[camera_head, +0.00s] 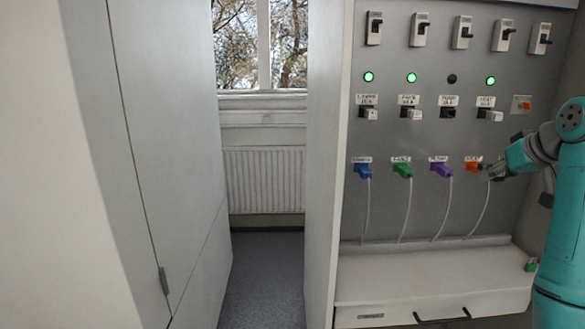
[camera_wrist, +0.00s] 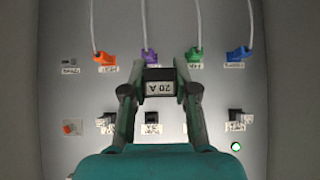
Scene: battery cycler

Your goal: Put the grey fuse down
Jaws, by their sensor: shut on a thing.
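My gripper (camera_wrist: 160,88) is shut on a dark grey fuse (camera_wrist: 159,75), which has a white label reading 20 A upside down in the wrist view. The fuse is held clear in front of the panel. In the head view my gripper (camera_head: 490,171) is at the right, beside the orange plug (camera_head: 472,168); the fuse is hard to make out there. The grey panel (camera_head: 430,135) has a row of labelled fuse places. The third place (camera_head: 448,113) looks black, and the lamp above it (camera_head: 451,79) is dark.
Blue (camera_head: 362,171), green (camera_head: 402,170) and purple (camera_head: 441,170) plugs with hanging white cables line the panel. Below is a pale ledge (camera_head: 420,275) with a mostly clear top; a small green object (camera_head: 531,265) is at its right. Several switches are above.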

